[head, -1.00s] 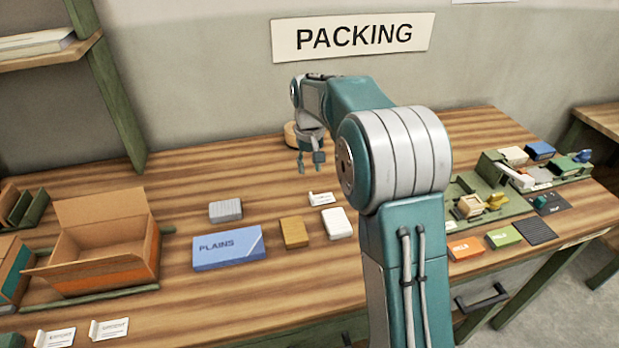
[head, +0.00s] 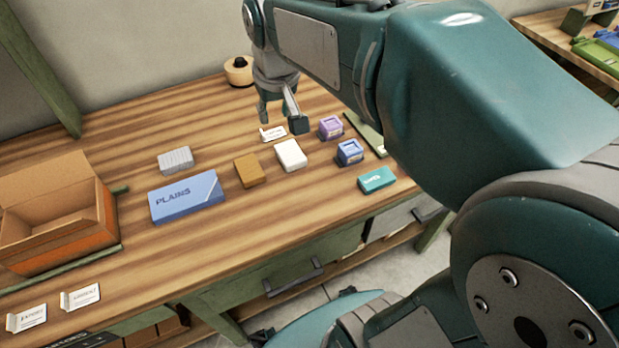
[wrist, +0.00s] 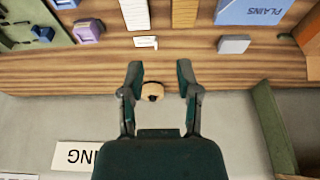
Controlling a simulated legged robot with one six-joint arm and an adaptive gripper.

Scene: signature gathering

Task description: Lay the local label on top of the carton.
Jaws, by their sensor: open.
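The open cardboard carton (head: 108,220), brown with an orange band, stands at the left of the bench with its flap up. A small white label (head: 273,133) lies by the white block; it also shows in the wrist view (wrist: 146,42). Its print is too small to read, so I cannot confirm it is the local label. Two more white labels, one reading like "EXPORT" (head: 27,318) and one "URGENT" (head: 80,297), lie at the front left. My gripper (head: 281,120) is open and empty near the small label; its fingers (wrist: 160,70) point toward the bench in the wrist view.
Purple (head: 330,128), blue (head: 350,152) and teal (head: 377,179) items stand to the right. A round wooden item (head: 239,71) sits at the back.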

